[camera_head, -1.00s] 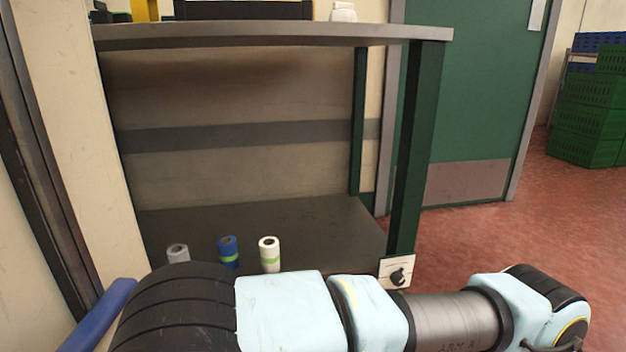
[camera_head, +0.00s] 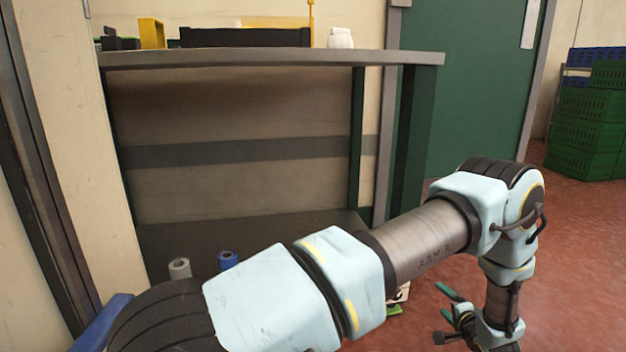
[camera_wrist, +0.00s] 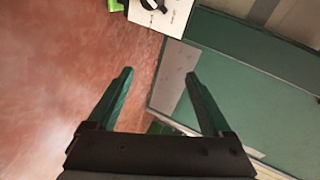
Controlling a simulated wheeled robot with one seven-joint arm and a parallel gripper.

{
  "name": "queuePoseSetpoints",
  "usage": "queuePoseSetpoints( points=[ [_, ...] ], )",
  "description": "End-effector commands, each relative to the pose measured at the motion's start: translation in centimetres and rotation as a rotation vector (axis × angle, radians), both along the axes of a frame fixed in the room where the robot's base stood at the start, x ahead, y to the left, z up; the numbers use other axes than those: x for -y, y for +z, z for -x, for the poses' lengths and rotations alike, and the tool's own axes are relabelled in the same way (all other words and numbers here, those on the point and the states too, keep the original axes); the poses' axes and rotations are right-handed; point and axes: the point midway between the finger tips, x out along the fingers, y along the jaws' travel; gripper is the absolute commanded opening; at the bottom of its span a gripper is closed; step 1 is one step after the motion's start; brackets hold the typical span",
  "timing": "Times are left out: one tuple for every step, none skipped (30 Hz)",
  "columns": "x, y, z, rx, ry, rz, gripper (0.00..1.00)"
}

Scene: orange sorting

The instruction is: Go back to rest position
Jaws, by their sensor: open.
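My gripper (camera_head: 437,312) hangs at the lower right of the head view, off the right side of the workbench, over the red floor. Its two green fingers are spread and empty. They also show in the wrist view (camera_wrist: 160,73), with floor and the green door between and around them. My arm stretches across the front of the workbench (camera_head: 270,60), bends at a raised elbow and drops down to the gripper.
A grey roll (camera_head: 180,268) and a blue roll (camera_head: 227,260) stand on the lower shelf, partly behind my arm. A white panel with a black mark (camera_wrist: 160,12) is ahead of the fingers. Green crates (camera_head: 588,120) are stacked at the far right. Red floor is clear there.

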Motion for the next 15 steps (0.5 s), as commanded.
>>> queuePoseSetpoints(
  points=[
    [-0.5,2.7,-2.1,-0.033,0.007,0.075,0.84],
    [-0.8,3.9,-3.1,-0.06,0.008,0.125,0.84],
    [-1.4,5.5,-4.4,-0.1,0.012,0.191,0.84],
    [-1.9,6.7,-5.2,-0.132,0.015,0.238,0.84],
    [-2.4,7.9,-6.0,-0.161,0.019,0.284,0.84],
    [-3.4,9.4,-6.9,-0.202,0.027,0.341,0.84],
    [-4.1,10.6,-7.4,-0.234,0.035,0.382,0.84],
    [-5.0,11.7,-7.9,-0.266,0.044,0.422,0.84],
    [-6.3,13.3,-8.4,-0.308,0.061,0.472,0.84],
    [-7.4,14.3,-8.6,-0.341,0.074,0.508,0.84],
    [-8.5,15.4,-8.8,-0.373,0.089,0.54,0.84],
    [-10.0,16.9,-8.8,-0.416,0.111,0.582,0.84],
    [-11.3,17.9,-8.8,-0.448,0.131,0.612,0.84],
    [-12.6,18.9,-8.6,-0.48,0.153,0.639,0.84],
    [-14.5,20.3,-8.2,-0.522,0.185,0.673,0.84]
  ],
)
